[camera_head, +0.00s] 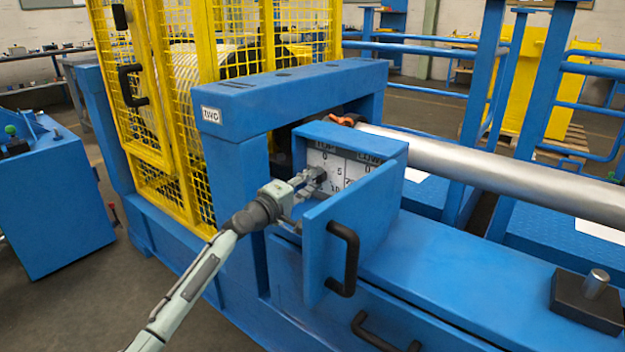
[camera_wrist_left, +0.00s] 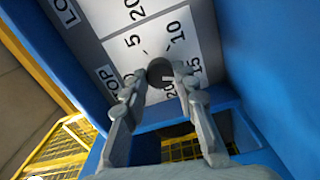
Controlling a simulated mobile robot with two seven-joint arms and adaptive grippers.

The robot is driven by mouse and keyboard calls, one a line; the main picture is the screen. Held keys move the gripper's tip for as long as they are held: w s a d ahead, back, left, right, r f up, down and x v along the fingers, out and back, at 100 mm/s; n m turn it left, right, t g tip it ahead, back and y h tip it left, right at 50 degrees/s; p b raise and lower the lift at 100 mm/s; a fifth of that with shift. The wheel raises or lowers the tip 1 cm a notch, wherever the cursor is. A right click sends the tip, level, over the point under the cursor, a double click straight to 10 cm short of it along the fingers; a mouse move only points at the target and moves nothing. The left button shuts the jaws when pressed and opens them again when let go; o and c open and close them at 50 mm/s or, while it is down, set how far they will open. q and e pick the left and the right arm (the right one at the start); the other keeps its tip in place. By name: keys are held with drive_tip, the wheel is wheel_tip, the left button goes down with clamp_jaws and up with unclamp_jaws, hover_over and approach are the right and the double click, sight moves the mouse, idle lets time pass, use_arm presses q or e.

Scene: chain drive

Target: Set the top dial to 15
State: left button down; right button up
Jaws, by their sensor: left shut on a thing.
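The top dial is a dark round knob (camera_wrist_left: 160,71) on a white scale panel labelled TOP, seen in the left wrist view with the marks 5, 10, 15 and 20 around it. My left gripper (camera_wrist_left: 160,82) is shut on this knob, one finger on each side. In the head view the same gripper (camera_head: 312,181) reaches into the open blue box, in front of the white panel (camera_head: 345,168). The gripper hides part of the dial there. I cannot tell which mark the knob points to. My right gripper is not in view.
The open blue door (camera_head: 352,215) with a black handle (camera_head: 346,258) stands just right of my left gripper. A blue beam (camera_head: 290,92) passes above. A yellow mesh cage (camera_head: 170,90) stands behind left. A metal roller (camera_head: 480,165) extends right.

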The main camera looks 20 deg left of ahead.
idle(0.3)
use_arm(q)
drive_tip(key=c, duration=1.4)
unclamp_jaws()
drive_tip(key=shift+c, duration=0.2)
drive_tip(key=shift+o, duration=1.3)
drive_tip(key=shift+s+a, duration=0.1)
drive_tip(key=shift+s+a+f, duration=0.1)
drive_tip(key=shift+s, duration=0.25)
drive_tip(key=v, duration=1.1)
